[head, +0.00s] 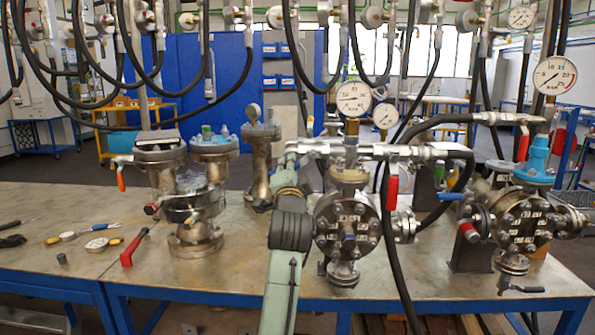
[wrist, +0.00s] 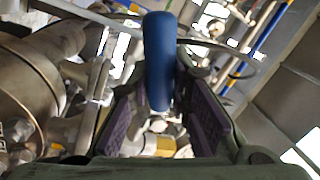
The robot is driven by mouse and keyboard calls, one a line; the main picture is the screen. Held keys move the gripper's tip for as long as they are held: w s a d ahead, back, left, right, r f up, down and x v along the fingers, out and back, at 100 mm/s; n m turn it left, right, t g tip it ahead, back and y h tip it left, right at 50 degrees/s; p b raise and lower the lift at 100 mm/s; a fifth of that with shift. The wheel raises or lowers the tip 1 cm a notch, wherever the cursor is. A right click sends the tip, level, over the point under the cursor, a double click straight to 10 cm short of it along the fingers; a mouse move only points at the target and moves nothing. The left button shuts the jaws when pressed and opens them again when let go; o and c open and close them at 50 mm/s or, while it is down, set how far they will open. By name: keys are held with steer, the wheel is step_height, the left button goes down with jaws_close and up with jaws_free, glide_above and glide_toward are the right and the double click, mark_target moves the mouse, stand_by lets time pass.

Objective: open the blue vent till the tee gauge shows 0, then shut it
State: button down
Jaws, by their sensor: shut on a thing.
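In the wrist view the blue vent handle (wrist: 160,60) stands upright between the purple-padded fingers of my gripper (wrist: 163,105). The gripper is shut on its lower part. In the head view my arm reaches up beside the middle flanged vessel (head: 347,232). The gripper and the vent there are hard to make out among the metal fittings. A white dial gauge (head: 354,97) stands above the tee piping over this vessel; its needle is too small to read surely. A smaller gauge (head: 386,115) is just to its right.
Black hoses hang in front of and beside the middle vessel. A red-handled valve (head: 393,190) and a small blue lever (head: 450,196) are to its right. Another flanged vessel (head: 522,225) stands farther right. Loose tools lie at the left of the bench (head: 75,215).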

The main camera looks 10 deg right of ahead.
steer(key=m, duration=0.1)
steer(key=r+m, duration=0.1)
steer(key=m, duration=0.1)
steer(key=shift+a+r+h, duration=0.25)
steer(key=shift+a+h, duration=0.05)
steer(key=shift+h, duration=0.1)
steer(key=shift+r+m+h+p, duration=0.15)
steer(key=shift+r+m+h, duration=0.15)
steer(key=shift+m, duration=0.5)
steer(key=shift+r+m+h+p, duration=0.2)
steer(key=shift+r+m, duration=0.15)
steer(key=shift+m, duration=0.45)
steer(key=c, duration=1.5)
jaws_free()
steer(key=shift+o, duration=0.2)
steer(key=v, duration=1.2)
steer(key=shift+r, duration=0.1)
